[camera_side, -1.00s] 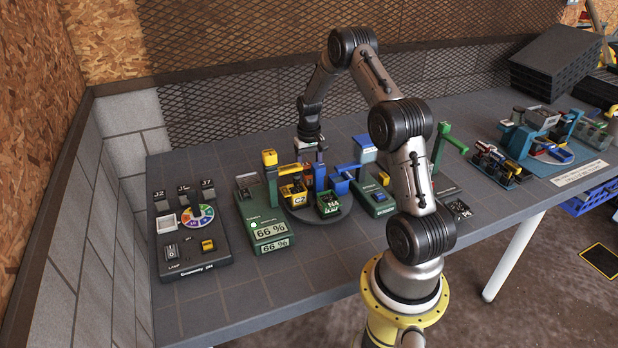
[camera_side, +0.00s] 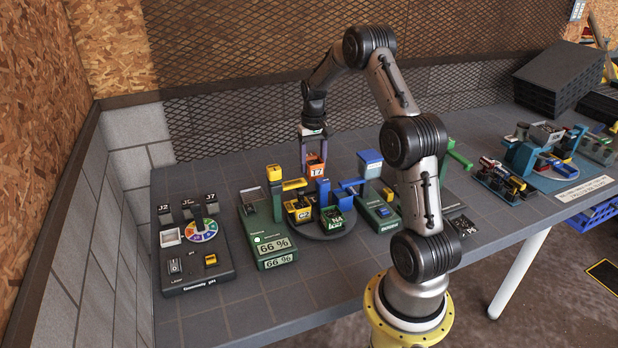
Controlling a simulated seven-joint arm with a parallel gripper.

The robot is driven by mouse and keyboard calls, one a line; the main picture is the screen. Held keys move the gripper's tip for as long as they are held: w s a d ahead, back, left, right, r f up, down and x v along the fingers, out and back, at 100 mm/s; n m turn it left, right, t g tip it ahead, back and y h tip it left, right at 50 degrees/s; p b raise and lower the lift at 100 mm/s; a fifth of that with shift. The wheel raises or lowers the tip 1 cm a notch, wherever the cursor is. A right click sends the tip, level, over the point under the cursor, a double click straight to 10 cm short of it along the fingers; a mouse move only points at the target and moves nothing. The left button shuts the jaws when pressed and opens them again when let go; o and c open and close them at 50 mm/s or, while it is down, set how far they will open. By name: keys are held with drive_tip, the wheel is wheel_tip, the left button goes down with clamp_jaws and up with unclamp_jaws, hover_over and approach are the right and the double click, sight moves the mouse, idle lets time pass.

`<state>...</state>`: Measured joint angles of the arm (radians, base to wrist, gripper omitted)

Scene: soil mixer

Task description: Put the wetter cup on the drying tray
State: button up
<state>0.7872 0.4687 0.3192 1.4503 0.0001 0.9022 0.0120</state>
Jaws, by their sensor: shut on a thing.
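My gripper (camera_side: 314,166) is shut on an orange cup (camera_side: 316,170) with dark digits on its front. It holds the cup upright, behind and above the dark round turntable (camera_side: 318,236). A yellow cup (camera_side: 299,213) and a green cup (camera_side: 334,220) sit on the turntable's near side, both apart from my gripper. To their left, a green meter (camera_side: 263,232) shows 66 % on two displays. I cannot tell which surface is the drying tray, nor how wet each cup is.
A blue-armed green device (camera_side: 380,208) stands right of the turntable. A dark panel (camera_side: 195,260) with a colored wheel and switches lies at left. More small machines (camera_side: 545,150) stand at far right. The tabletop behind the meter is clear.

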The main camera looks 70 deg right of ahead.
drive_tip(key=shift+s+a+r, duration=0.1)
drive_tip(key=shift+r, duration=0.35)
drive_tip(key=shift+w+d+r+m, duration=0.25)
drive_tip(key=shift+w+r+m, duration=0.05)
drive_tip(key=shift+r, duration=0.4)
drive_tip(key=w+d+r, duration=0.1)
drive_tip(key=w, duration=0.3)
hover_over(254, 198)
drive_tip(key=shift+n, duration=0.4)
wheel_tip(254, 198, down, 10)
drive_tip(key=shift+s+a, duration=0.1)
drive_tip(key=shift+f, duration=2.25)
drive_tip(key=shift+f, duration=0.15)
